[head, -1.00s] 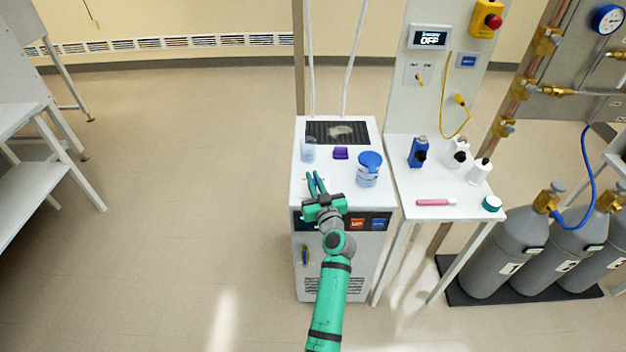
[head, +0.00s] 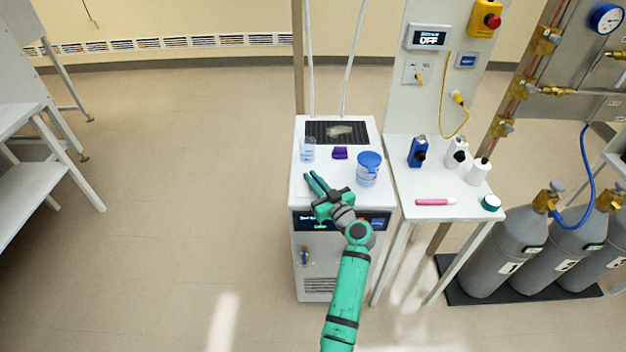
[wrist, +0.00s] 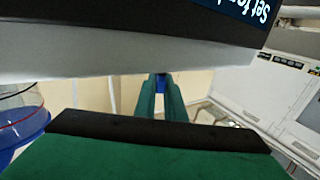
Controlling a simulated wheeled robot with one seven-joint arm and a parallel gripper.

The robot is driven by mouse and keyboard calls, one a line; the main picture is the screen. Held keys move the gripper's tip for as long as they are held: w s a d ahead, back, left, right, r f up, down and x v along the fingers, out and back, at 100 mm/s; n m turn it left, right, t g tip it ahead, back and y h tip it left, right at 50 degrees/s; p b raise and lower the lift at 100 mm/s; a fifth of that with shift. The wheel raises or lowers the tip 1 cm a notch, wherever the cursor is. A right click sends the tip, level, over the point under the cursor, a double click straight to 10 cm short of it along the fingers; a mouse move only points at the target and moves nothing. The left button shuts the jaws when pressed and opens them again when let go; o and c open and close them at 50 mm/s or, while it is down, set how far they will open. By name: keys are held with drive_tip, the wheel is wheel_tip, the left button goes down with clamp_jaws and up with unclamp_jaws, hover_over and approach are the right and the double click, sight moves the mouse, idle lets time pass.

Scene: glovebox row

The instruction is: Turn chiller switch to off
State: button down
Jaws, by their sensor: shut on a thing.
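The chiller is the white cabinet (head: 340,277) with a dark front panel, in the middle of the head view. Its panel also shows at the top of the wrist view (wrist: 200,14), with tilted "Set te..." lettering. My gripper (head: 312,177) is over the front left part of the chiller's top in the head view. In the wrist view its green fingers (wrist: 161,92) come together on a small blue thing (wrist: 161,80). I cannot tell whether this is the chiller switch. A small blue-and-yellow handle (head: 304,256) is on the cabinet's front, lower left.
A blue-lidded jar (head: 368,170), a purple block (head: 340,153) and a clear container (head: 307,150) stand on the chiller. A side table (head: 465,210) with bottles is at right. A wall display (head: 430,38) reads "OFF".

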drive_tip(key=c, duration=1.8)
unclamp_jaws()
drive_tip(key=shift+c, duration=0.2)
drive_tip(key=shift+s, duration=0.15)
drive_tip(key=v, duration=1)
drive_tip(key=shift+s+d, duration=0.2)
drive_tip(key=shift+s, duration=0.05)
drive_tip(key=shift+f, duration=0.1)
